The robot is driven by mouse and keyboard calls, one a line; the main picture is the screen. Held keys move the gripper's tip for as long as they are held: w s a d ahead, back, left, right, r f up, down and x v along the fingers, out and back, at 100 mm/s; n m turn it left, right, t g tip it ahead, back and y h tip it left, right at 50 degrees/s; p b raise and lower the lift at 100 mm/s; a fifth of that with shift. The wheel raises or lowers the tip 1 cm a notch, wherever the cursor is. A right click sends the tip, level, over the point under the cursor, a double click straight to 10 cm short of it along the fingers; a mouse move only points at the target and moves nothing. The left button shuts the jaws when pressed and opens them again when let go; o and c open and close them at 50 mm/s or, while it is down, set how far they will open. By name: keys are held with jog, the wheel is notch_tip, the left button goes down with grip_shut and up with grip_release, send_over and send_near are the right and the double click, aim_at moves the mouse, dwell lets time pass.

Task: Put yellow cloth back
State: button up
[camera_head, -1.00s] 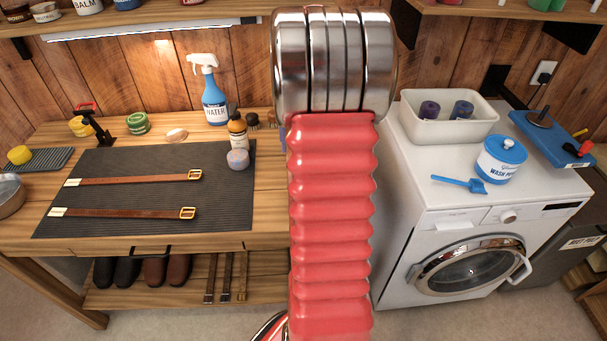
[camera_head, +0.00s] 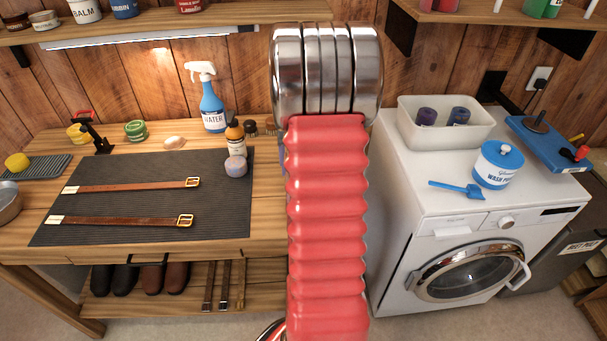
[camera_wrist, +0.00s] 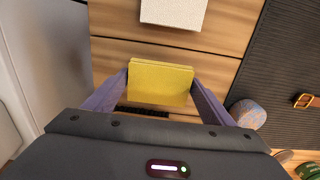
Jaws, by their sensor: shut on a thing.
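The yellow cloth (camera_wrist: 160,84) is a flat folded rectangle in the wrist view. It sits between the two purple fingers of my gripper (camera_wrist: 161,76), which is shut on it. The cloth is over the wooden bench top (camera_wrist: 112,55); I cannot tell how high it is above the wood. A pale folded-looking piece (camera_wrist: 173,12) lies on the wood beyond the cloth.
A dark mat (camera_head: 130,205) with two belts covers the bench's left part.

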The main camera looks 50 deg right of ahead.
jog(key=shift+f, duration=1.85)
jog(key=o, duration=1.2)
jog(key=shift+f, duration=0.1)
jog(key=shift+o, duration=0.2)
notch_tip(320, 180, up, 12)
jog(key=shift+r, duration=0.1)
